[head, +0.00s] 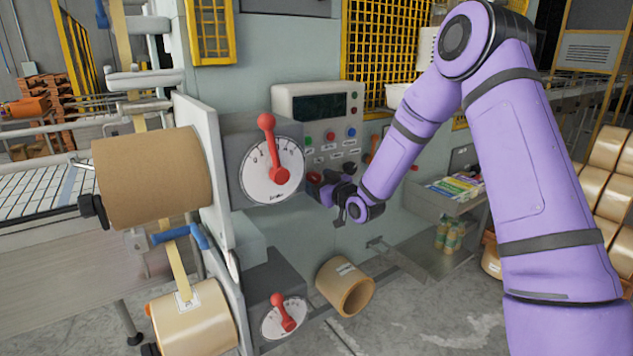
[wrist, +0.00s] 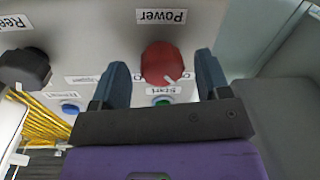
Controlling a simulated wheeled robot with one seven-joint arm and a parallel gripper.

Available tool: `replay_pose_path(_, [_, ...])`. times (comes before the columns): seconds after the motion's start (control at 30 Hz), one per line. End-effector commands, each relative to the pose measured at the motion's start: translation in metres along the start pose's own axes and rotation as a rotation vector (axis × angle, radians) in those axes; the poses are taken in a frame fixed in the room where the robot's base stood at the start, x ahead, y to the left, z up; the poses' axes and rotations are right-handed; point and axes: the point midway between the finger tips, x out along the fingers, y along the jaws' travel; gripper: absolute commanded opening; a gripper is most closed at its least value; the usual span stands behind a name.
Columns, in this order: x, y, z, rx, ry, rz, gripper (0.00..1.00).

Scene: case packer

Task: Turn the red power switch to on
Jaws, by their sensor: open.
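The red power switch (wrist: 160,60) is a round knob below an upside-down "Power" label in the wrist view. A white mark on it points to the lower right of that picture. My gripper (wrist: 162,66) is open, with one blue-grey finger on each side of the knob; I cannot tell whether either touches it. In the head view the red switch (head: 314,178) shows at the lower left of the control panel, beside my gripper (head: 324,190). The small position labels around the knob are partly hidden.
A black knob (wrist: 25,68) and blue button (wrist: 69,107) are beside the switch. The control panel (head: 290,97) carries several buttons. A dial with a red lever (head: 268,135) stands close left of my gripper. A shelf (head: 440,200) with packets is to the right.

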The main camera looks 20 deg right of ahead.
Motion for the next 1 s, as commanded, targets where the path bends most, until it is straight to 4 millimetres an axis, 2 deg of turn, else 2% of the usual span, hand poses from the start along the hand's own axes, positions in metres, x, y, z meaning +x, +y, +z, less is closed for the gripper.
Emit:
replay_pose_path(0.13, [0.0094, -0.0007, 0.0, 0.0, 0.001, -0.001, 0.7])
replay_pose_path(0.43, [0.0111, -0.0006, 0.0, 0.0, 0.0, -0.001, 0.7])
replay_pose_path(0.47, [0.011, -0.0006, 0.0, 0.0, 0.0, -0.001, 0.65])
replay_pose_path(0.6, [0.0109, -0.0005, 0.0, 0.0, 0.0, -0.001, 0.33])
replay_pose_path(0.67, [0.0109, -0.0005, 0.0, 0.0, 0.0, -0.001, 0.2])
replay_pose_path(1.0, [0.0107, -0.0005, 0.0002, 0.04, 0.003, 0.0, 0.2])
